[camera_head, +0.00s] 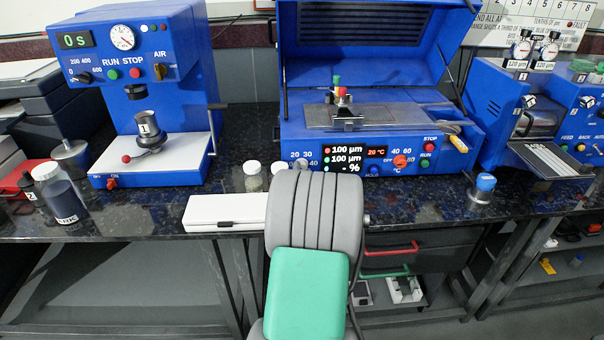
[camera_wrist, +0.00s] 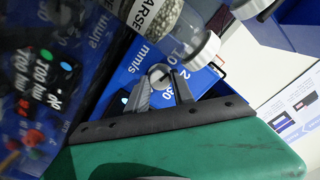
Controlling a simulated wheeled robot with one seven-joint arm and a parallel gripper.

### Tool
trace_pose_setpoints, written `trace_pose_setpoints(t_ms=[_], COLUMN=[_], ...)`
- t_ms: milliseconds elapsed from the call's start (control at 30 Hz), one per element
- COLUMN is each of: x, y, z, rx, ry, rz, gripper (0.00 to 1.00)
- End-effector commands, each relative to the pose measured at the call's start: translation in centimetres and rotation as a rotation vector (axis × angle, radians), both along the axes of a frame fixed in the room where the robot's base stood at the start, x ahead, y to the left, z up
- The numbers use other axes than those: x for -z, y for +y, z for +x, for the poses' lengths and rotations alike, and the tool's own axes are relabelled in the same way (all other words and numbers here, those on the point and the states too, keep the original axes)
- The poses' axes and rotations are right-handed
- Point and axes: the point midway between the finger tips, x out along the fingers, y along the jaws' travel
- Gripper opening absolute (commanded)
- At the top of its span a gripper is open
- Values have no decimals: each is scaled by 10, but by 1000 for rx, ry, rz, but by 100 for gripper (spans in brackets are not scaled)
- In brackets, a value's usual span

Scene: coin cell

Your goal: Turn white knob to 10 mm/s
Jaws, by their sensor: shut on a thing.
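The white knob (camera_wrist: 158,73) sits on the blue front of the middle machine, on a dial marked mm/s with 10, 20 and 30 around it in the wrist view. My gripper (camera_wrist: 161,80) has its two grey fingers on either side of the knob, shut on it. The fingers cover part of the knob, and I cannot read which number its pointer faces. In the head view the blue coating machine (camera_head: 462,142) stands mid-bench.
A jar with a white cap and a COARSE label (camera_wrist: 155,20) stands close beside the fingers. A white box (camera_head: 212,211) lies left of my arm. An orange knob (camera_head: 400,161) and display (camera_head: 346,155) are on the machine front.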

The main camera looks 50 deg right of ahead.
Motion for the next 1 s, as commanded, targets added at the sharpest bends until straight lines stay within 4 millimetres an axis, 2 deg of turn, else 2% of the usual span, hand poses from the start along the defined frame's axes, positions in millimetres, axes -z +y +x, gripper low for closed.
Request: trace_pose_setpoints(t_ms=[67, 100, 200, 500, 800, 1000], x=[2, 2, 2, 1, 2, 1], y=[1, 1, 1, 4, 45, 59], z=[0, 0, 0, -3, -41, -52], rx=[0, 0, 0, 0, 2, 0], ry=[2, 2, 1, 0, -1, 0], rz=[3, 3, 4, 3, 2, 2], gripper=[0, 31, 39, 39, 39, 39])
